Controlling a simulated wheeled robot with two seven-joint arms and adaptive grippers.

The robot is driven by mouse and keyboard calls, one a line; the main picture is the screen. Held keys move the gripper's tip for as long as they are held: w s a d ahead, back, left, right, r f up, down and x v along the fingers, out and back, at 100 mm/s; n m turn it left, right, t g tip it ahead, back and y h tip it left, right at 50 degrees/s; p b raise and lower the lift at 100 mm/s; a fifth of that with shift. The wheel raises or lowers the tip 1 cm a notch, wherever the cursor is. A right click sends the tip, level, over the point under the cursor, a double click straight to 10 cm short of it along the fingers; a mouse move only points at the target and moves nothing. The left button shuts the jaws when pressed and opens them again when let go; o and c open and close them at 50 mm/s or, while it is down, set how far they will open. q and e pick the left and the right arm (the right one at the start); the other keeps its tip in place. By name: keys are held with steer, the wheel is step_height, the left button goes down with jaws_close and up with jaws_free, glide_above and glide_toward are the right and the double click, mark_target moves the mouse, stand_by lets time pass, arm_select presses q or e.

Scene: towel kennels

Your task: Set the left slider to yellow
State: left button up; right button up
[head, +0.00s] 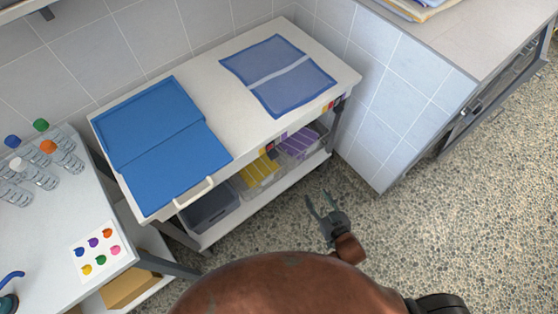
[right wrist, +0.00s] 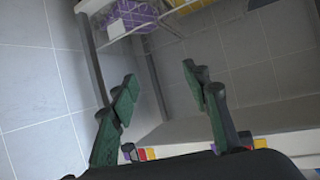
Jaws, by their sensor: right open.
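The left slider (head: 269,146) is a small coloured strip on the front edge of the white table, with red, yellow and dark patches. Its handle setting is too small to tell. A similar right slider (head: 338,105) sits further right on the same edge. My right gripper (head: 322,206) is open and empty, in front of the table and apart from both strips. In the right wrist view, coloured patches of the strips show beyond the open fingers (right wrist: 160,95), one at the right (right wrist: 252,141) and one at the left (right wrist: 146,153), partly hidden by the gripper. My left gripper is not in view.
The white table (head: 210,95) bears a folded blue towel (head: 165,145) and a blue-grey towel (head: 280,75). Yellow (head: 258,172) and purple (head: 301,141) cloths lie in baskets below. A side table with bottles (head: 38,176) stands left; a tiled counter (head: 395,100) stands right. Floor ahead is clear.

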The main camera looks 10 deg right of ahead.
steer(key=w+a+r+n+t+y+p, duration=0.25)
steer(key=w+a+r, duration=0.2)
steer(key=r, duration=0.45)
steer(key=n+y+p, duration=0.2)
steer(key=y+p, duration=0.1)
steer(key=y, duration=0.1)
glide_toward(276, 157)
steer(key=x, duration=0.2)
steer(key=shift+t, duration=0.25)
steer(key=x, duration=0.2)
steer(key=b+x, duration=0.1)
steer(key=x, duration=0.3)
steer(key=shift+a+f, duration=0.2)
steer(key=shift+f, duration=0.05)
arm_select(q)
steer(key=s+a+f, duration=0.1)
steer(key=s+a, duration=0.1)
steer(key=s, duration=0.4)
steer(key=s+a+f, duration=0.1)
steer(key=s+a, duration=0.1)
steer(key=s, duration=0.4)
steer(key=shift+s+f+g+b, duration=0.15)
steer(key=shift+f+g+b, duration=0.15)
steer(key=shift+b, duration=0.05)
arm_select(e)
steer(key=shift+x, duration=0.75)
steer(key=shift+c, duration=0.2)
steer(key=shift+d, duration=0.1)
jaws_close()
